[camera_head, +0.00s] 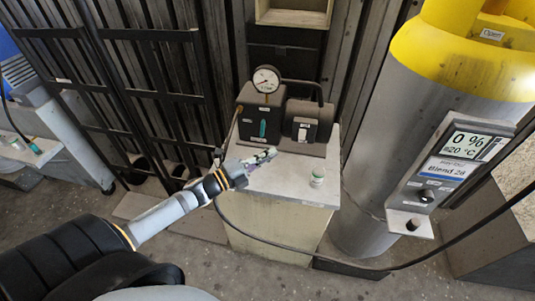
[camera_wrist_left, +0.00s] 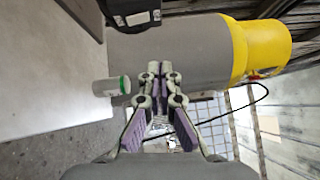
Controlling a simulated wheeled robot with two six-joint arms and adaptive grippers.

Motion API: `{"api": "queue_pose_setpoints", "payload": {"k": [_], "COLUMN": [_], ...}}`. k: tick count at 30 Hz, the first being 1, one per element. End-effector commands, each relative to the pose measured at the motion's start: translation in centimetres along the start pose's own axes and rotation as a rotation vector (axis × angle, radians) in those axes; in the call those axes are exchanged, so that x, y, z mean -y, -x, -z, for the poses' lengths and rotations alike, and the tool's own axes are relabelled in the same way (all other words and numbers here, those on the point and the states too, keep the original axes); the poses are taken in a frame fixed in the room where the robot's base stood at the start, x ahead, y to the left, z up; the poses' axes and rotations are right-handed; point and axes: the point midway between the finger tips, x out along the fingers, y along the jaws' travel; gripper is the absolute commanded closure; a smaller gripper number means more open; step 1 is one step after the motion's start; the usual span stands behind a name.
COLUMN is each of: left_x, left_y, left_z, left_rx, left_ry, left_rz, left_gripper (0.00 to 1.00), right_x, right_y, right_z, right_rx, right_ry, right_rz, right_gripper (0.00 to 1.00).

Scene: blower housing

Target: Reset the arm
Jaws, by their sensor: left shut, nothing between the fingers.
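My left gripper (camera_head: 262,157) reaches in from the left and hovers over or near the front left part of the pale cabinet top. In the left wrist view its fingertips (camera_wrist_left: 160,70) are together, with nothing seen between them. A small white jar with a green lid (camera_head: 318,176) stands on the cabinet top, to the right of the gripper and apart from it. The jar also shows in the left wrist view (camera_wrist_left: 110,86), left of the fingers. My right gripper is not in view.
A black device with a round gauge (camera_head: 266,80) stands on the back of the pale cabinet (camera_head: 275,228). A large grey cylinder with a yellow top (camera_head: 395,110) and a display panel (camera_head: 466,143) stands at the right. A dark cable (camera_head: 290,257) hangs across the front.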

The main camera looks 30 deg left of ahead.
Motion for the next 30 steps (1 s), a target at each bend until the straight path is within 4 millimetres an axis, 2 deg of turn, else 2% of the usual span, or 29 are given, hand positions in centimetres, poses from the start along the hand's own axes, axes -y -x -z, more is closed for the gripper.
{"api": "queue_pose_setpoints", "payload": {"k": [4,20,23,25,28,30], "left_x": [0.0,-0.2,-1.5,-3.1,-6.1,-8.0], "left_y": [0.2,0.1,0.1,0.6,2.8,4.9], "left_z": [0.0,-0.2,-0.8,-1.4,-1.4,-0.6], "left_rx": [0.001,0.027,0.146,0.289,0.534,0.694], "left_ry": [0.001,0.028,0.162,0.327,0.619,0.807], "left_rz": [0.0,-0.012,-0.075,-0.149,-0.276,-0.36], "left_gripper": [1.0,1.0,1.0,1.0,1.0,1.0], "right_x": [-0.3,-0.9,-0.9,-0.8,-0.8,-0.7], "right_y": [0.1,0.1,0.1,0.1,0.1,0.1], "right_z": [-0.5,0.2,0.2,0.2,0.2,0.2], "right_rx": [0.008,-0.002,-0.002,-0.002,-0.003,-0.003], "right_ry": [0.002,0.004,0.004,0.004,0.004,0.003], "right_rz": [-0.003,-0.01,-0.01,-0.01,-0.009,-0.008], "right_gripper": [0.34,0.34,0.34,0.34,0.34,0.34]}}
